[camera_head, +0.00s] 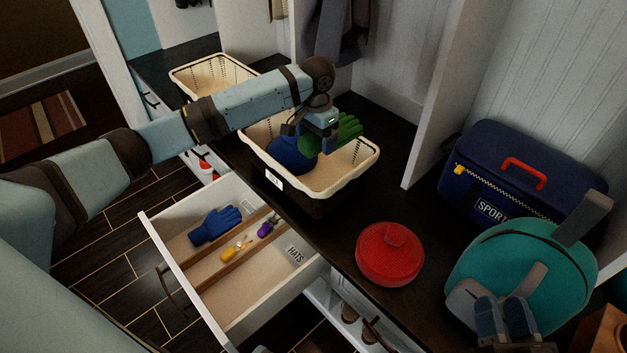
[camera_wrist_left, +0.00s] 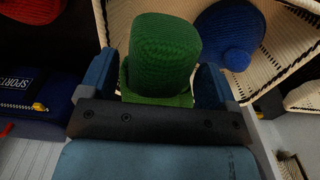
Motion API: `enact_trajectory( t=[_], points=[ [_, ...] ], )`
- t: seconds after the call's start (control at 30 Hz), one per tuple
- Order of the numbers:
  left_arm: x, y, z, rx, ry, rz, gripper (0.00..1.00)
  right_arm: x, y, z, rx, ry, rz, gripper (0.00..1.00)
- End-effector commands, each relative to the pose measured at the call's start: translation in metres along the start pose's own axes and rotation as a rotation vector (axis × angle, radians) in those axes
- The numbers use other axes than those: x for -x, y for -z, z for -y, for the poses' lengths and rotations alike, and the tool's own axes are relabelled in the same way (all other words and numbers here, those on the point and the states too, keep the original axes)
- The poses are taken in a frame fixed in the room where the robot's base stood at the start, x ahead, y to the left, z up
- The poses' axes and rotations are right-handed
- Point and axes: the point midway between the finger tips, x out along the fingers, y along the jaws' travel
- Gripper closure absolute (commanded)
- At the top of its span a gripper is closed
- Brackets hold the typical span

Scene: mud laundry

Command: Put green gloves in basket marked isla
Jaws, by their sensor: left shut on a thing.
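A green knitted glove (camera_head: 348,128) is held over the cream basket (camera_head: 345,182) on the dark bench. My left gripper (camera_head: 308,138) is shut on it, and in the left wrist view the green glove (camera_wrist_left: 165,55) sits between the two blue fingers. A small white label (camera_head: 273,180) hangs on the basket's front; its lettering is too small to read surely. A blue knitted hat (camera_head: 290,156) lies inside the basket, below and left of the glove. My right gripper (camera_head: 505,318) is at the lower right before the teal backpack; whether its fingers are apart is unclear.
An open drawer (camera_head: 160,232) below holds a blue glove (camera_head: 214,226) and small items. Another cream basket (camera_head: 190,78) stands behind left. A red round object (camera_head: 390,254), teal backpack (camera_head: 525,268) and navy sports bag (camera_head: 500,165) sit to the right. A white divider stands behind.

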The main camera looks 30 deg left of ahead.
Motion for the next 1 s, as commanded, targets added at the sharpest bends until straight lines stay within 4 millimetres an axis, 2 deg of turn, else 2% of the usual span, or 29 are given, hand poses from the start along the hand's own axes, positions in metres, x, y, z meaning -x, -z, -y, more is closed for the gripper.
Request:
enact_trajectory(
  t=[0.03, 0.13, 0.33, 0.57, 0.8, 1.0],
  points=[
    [-0.021, -0.001, 0.0, 0.001, 0.0, 0.002, 0.41, 0.0, 0.001, 0.002, -0.005, 0.015, -0.038, 0.62],
    [-0.048, -0.001, 0.0, 0.001, 0.001, 0.002, 0.41, -0.001, 0.003, 0.006, -0.017, 0.035, -0.067, 0.62],
    [-0.093, 0.0, 0.0, 0.001, 0.001, 0.0, 0.41, -0.001, -0.026, 0.001, -0.022, 0.035, 0.035, 0.62],
    [-0.113, 0.0, -0.001, 0.001, 0.0, -0.001, 0.41, 0.0, -0.037, -0.001, -0.024, 0.037, 0.083, 0.62],
    [-0.148, -0.001, 0.0, 0.001, 0.001, 0.0, 0.41, 0.002, -0.06, -0.004, -0.025, 0.044, 0.154, 0.62],
    [-0.151, 0.0, 0.0, 0.001, 0.0, -0.002, 0.41, 0.002, -0.061, -0.004, -0.026, 0.045, 0.169, 0.62]
  ],
)
